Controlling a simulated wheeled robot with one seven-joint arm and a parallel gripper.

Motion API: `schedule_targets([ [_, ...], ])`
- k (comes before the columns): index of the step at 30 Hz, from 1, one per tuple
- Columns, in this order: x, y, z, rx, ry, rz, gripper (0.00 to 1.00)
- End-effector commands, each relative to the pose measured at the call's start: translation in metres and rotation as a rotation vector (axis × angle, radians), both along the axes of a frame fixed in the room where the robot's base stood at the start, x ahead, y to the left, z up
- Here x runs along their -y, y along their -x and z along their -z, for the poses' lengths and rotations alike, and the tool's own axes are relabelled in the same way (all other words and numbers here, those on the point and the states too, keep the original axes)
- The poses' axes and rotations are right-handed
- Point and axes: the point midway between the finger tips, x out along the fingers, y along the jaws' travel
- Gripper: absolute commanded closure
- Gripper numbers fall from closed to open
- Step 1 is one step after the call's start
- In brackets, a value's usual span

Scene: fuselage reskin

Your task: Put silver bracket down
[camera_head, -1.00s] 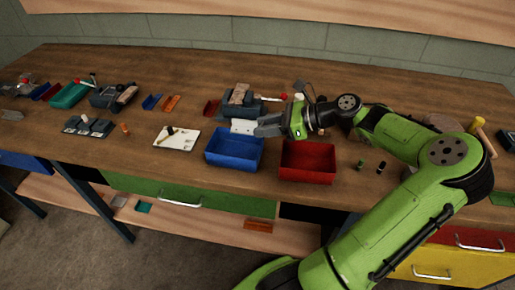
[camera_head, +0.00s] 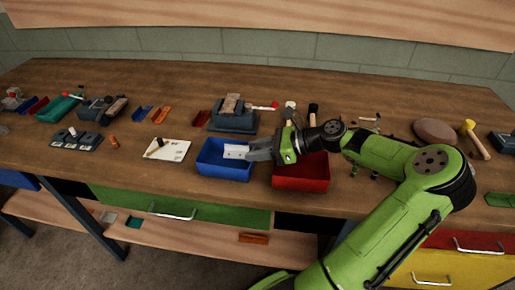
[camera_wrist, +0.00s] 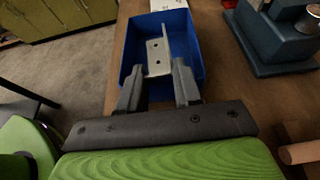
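The silver bracket (camera_head: 236,152) is a pale angled metal piece with holes, seen at the tips of my gripper (camera_head: 252,153). In the wrist view the bracket (camera_wrist: 158,58) lies between the two dark fingers (camera_wrist: 158,82), which appear closed on its near end. The blue bin (camera_head: 222,172) is beneath the bracket, and its walls surround the bracket in the wrist view (camera_wrist: 190,30). Whether the bracket touches the bin floor cannot be told.
A red bin (camera_head: 302,184) stands right of the blue bin, under my wrist. A dark vise (camera_head: 233,120) stands behind. A white board (camera_head: 166,149) lies to the left. A mallet (camera_head: 474,138) and a brown rounded object (camera_head: 436,131) lie at the right.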

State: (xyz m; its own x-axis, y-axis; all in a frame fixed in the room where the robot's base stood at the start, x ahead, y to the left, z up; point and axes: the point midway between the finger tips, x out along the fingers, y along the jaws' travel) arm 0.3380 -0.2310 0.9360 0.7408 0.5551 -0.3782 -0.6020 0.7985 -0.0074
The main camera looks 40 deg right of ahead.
Motion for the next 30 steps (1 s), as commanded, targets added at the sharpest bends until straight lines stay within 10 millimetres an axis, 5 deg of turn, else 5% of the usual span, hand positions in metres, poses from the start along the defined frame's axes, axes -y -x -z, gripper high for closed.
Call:
schedule_targets([
  [4, 0.000, 0.002, 0.006, -0.019, -0.005, 0.000, 0.42],
  [14, 0.000, 0.002, -0.003, -0.016, -0.001, 0.000, 0.42],
  [21, 0.037, 0.049, -0.038, -0.012, -0.004, 0.006, 0.42],
  [30, 0.066, 0.088, -0.056, -0.009, -0.002, 0.000, 0.42],
])
